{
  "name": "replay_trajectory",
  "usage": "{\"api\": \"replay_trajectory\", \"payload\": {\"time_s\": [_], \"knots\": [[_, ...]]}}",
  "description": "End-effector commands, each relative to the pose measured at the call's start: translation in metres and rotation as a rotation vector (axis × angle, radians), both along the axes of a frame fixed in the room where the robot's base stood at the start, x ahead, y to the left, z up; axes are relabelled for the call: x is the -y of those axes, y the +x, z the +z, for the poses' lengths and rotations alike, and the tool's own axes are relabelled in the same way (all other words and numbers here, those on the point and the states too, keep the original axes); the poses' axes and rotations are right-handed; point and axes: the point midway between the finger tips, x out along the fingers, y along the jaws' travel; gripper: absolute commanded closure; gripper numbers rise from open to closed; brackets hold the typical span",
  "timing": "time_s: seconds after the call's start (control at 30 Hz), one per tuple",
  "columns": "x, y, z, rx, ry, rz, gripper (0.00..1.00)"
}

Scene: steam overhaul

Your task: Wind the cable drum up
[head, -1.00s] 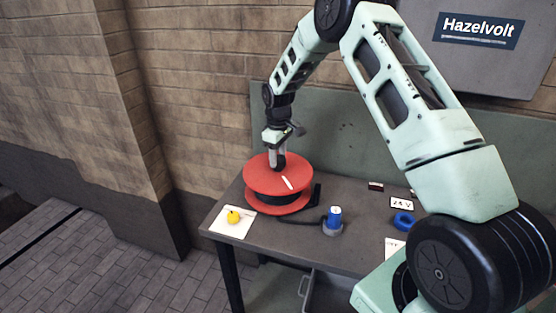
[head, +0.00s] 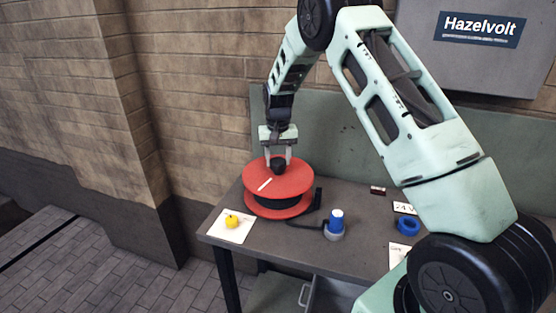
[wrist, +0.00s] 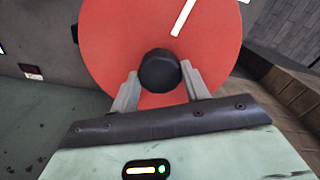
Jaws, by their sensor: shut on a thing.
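The cable drum (head: 305,184) is a red spool with dark cable wound between its two discs. It lies flat on the workbench and has a white stripe on its top disc. A black knob (head: 278,167) stands up from the top disc and also shows in the wrist view (wrist: 160,71). My gripper (head: 278,160) points down from above, shut on the knob with one finger on each side of it. In the wrist view, the fingers flank the knob against the red disc (wrist: 115,45).
The workbench (head: 285,246) also bears a yellow item (head: 231,221) on white paper, a blue ring (head: 408,227), a "24 V" label (head: 405,208) and a small dark red block (head: 378,190). A green panel stands behind; a brick wall is at left.

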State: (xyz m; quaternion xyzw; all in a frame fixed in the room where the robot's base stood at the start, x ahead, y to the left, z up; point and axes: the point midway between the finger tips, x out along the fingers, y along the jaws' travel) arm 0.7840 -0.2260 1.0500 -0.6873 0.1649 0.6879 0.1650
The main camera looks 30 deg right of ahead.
Motion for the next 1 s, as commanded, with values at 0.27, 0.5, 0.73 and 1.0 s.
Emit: {"api": "replay_trajectory", "payload": {"time_s": [0.27, 0.5, 0.73, 1.0], "knots": [[-0.0004, 0.0012, 0.0013, 0.004, -0.001, -0.260, 0.95], [0.0000, 0.0011, 0.0019, 0.004, -0.001, -0.488, 0.95], [0.0000, 0.0013, 0.0024, 0.004, -0.001, -0.707, 0.95], [0.0000, 0.0011, 0.0025, 0.003, 0.000, -0.962, 0.95]]}}
